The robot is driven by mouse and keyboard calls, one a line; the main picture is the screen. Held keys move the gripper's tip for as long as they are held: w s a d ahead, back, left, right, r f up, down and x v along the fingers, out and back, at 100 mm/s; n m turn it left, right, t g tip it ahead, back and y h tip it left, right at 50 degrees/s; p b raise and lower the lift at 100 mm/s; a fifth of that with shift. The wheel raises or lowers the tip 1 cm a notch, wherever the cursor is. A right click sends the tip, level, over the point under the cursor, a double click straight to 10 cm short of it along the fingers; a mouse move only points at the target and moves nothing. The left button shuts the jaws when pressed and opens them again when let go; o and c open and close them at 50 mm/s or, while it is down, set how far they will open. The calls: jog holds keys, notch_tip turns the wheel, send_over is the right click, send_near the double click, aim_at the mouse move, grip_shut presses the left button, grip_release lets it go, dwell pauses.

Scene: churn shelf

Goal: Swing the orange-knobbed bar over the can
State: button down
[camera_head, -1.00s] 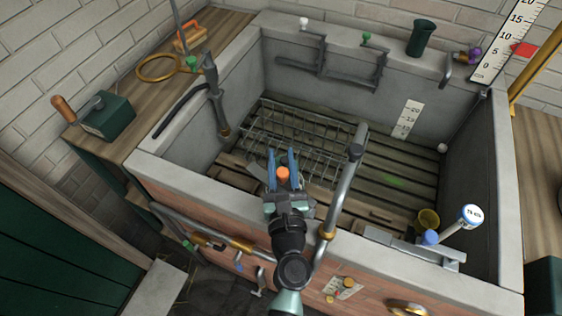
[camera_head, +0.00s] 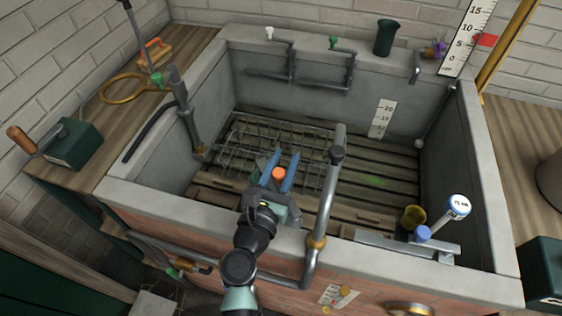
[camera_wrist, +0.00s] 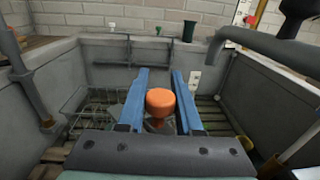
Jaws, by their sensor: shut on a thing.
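The orange knob (camera_head: 278,174) shows between the blue fingers of my gripper (camera_head: 278,172), over the sink basin. In the wrist view the orange knob (camera_wrist: 160,101) sits between the two blue fingers (camera_wrist: 160,104), which are shut on it. The bar under the knob is mostly hidden by my gripper; only a bit of grey metal shows below. A small yellow-brown can-like vessel (camera_head: 413,216) stands at the right front of the basin, apart from my gripper. I cannot tell whether it is the task's can.
A grey bent pipe (camera_head: 328,195) with a brass collar rises close to the right of my gripper. A wire rack (camera_head: 270,143) lies on the slatted basin floor. A white-topped lever (camera_head: 458,207) and blue knob (camera_head: 423,233) are at the right. The basin's front wall lies under my arm.

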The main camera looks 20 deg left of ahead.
jog(key=shift+d, duration=0.1)
jog(key=c, duration=0.6)
grip_release()
jog(key=shift+w, duration=0.1)
jog(key=s+b, duration=0.2)
jog(key=s, duration=0.9)
jog(key=shift+s+d+f, duration=0.1)
jog(key=shift+s+f, duration=0.05)
jog(key=shift+s, duration=0.25)
jog(key=shift+s+r+b, duration=0.2)
jog(key=shift+s+b, duration=0.1)
jog(key=shift+s, duration=0.3)
